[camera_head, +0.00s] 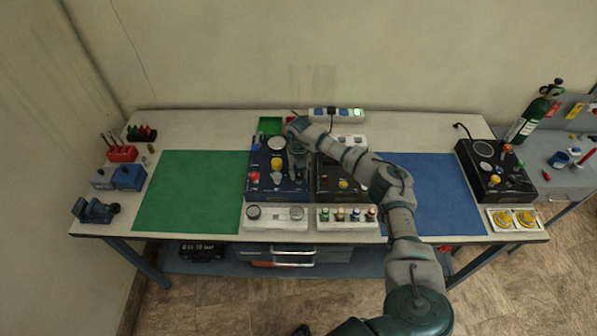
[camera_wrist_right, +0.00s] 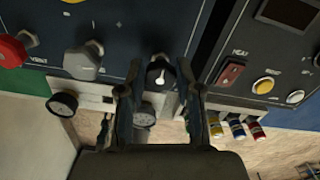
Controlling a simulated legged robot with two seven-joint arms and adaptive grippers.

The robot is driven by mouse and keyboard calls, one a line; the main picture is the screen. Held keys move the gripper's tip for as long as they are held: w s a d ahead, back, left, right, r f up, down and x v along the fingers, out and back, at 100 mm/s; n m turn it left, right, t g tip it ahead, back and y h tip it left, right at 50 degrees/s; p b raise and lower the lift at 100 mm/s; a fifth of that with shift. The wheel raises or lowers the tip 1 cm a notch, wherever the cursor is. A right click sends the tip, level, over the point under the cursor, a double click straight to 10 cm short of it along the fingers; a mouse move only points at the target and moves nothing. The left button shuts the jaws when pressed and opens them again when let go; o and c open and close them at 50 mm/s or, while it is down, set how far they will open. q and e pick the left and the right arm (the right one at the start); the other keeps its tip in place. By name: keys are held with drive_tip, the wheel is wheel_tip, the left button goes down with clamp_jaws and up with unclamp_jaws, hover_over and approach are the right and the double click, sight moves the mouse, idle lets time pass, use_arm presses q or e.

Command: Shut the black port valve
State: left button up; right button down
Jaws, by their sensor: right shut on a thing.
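The dark blue trainer panel (camera_head: 262,189) stands on the table, with a red knob, a grey knob and a round gauge on it. My right gripper (camera_head: 298,172) reaches down over its right side and hides that part in the head view. In the right wrist view, the black port valve knob (camera_wrist_right: 160,73) with a white pointer mark sits between the fingertips of my right gripper (camera_wrist_right: 158,90). The gripper is shut on this knob. The grey knob (camera_wrist_right: 84,62) and the red knob (camera_wrist_right: 12,50) are to its left, apart from the fingers. My left gripper is not in view.
A black panel (camera_head: 340,182) with a red switch and yellow button stands close on the right. White blocks with gauges (camera_head: 275,216) and coloured caps (camera_head: 346,217) lie in front. Green (camera_head: 190,190) and blue (camera_head: 430,190) mats are clear.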

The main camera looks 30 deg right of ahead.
sight(299, 173)
drive_tip(key=shift+s+f, duration=0.15)
drive_tip(key=shift+f, duration=0.1)
drive_tip(key=c, duration=0.8)
unclamp_jaws()
wheel_tip(299, 173, up, 12)
drive_tip(key=shift+d+f, duration=0.1)
